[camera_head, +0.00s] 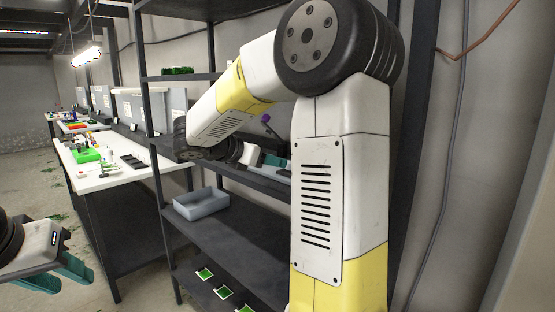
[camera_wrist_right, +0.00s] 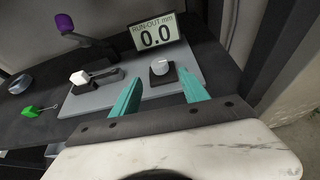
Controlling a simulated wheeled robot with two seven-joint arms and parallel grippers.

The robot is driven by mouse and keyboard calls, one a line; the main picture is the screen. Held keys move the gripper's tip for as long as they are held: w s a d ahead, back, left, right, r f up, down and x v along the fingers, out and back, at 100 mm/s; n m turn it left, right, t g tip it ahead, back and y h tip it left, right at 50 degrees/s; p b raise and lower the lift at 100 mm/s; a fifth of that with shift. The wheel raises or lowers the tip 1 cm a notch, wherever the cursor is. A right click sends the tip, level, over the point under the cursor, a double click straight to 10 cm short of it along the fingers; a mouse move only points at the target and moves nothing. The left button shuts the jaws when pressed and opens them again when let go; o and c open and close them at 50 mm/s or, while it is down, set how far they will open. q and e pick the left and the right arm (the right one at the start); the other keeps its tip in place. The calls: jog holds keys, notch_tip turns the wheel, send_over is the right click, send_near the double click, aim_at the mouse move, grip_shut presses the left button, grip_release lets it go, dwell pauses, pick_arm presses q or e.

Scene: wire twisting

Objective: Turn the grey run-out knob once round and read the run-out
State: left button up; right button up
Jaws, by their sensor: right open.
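The run-out knob (camera_wrist_right: 161,68) is a pale grey round knob on a dark square block, on a grey plate (camera_wrist_right: 190,75) in the right wrist view. Behind it a display (camera_wrist_right: 157,35) reads "RUN-OUT mm 0.0". My right gripper (camera_wrist_right: 159,74) is open, its teal fingers spread with the knob showing between their tips; whether they touch it I cannot tell. In the head view my right gripper (camera_head: 275,161) is at the shelf, partly hidden by my own arm, and the knob is hidden. My left gripper (camera_head: 68,280) is open and empty at the lower left.
A purple-topped stand (camera_wrist_right: 65,24) rises behind; a green piece (camera_wrist_right: 28,112) lies left. A grey bin (camera_head: 201,204) stands on the lower shelf. A white workbench (camera_head: 120,178) is farther left.

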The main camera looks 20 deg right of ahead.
aim_at(290, 165)
jog(key=shift+d+r+n, duration=0.1)
jog(key=shift+n, duration=0.4)
jog(key=shift+d, duration=0.25)
jog(key=x, duration=0.7)
jog(key=shift+w, duration=0.2)
jog(key=shift+c, duration=0.2)
grip_shut()
